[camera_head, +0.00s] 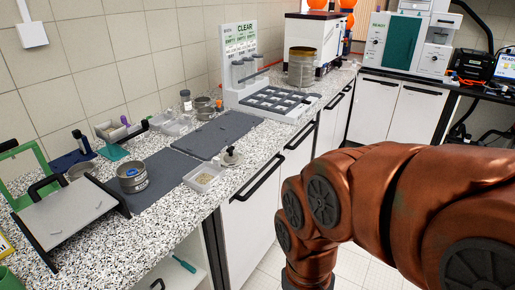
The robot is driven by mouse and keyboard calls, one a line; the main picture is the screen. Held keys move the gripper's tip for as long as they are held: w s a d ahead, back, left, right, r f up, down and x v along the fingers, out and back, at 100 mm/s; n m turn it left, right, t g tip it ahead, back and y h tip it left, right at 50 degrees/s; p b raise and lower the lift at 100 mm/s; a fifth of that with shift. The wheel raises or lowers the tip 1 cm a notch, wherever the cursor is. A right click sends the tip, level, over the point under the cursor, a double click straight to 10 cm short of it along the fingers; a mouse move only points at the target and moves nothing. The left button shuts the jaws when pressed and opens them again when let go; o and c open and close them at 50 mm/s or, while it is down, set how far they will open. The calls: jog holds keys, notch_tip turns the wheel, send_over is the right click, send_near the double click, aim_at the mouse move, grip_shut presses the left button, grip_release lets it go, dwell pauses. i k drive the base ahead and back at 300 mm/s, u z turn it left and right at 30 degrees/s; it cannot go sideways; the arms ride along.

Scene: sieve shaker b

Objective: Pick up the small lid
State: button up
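A small pale round piece with a dark knob on top (231,156), which looks like the small lid, lies on the counter near its front edge. It sits at the edge of a dark grey mat (205,142), just behind a white tray of grainy material (204,178). It appears to lie flat, with nothing on it. My copper-coloured arm fills the lower right, over the floor in front of the cabinets. My gripper is out of the picture below, so its state is hidden.
A round metal sieve (132,176) stands on a second dark mat to the left, beside a grey board with black handles (69,216). A rack with black trays (270,98) stands behind the small lid. Cabinet handles (256,180) stick out below the counter edge.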

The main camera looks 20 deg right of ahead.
aim_at(230, 159)
jog(key=z, duration=0.25)
jog(key=i, duration=0.7)
jog(key=u, duration=0.7)
jog(key=i, duration=0.6)
jog(key=u, duration=0.6)
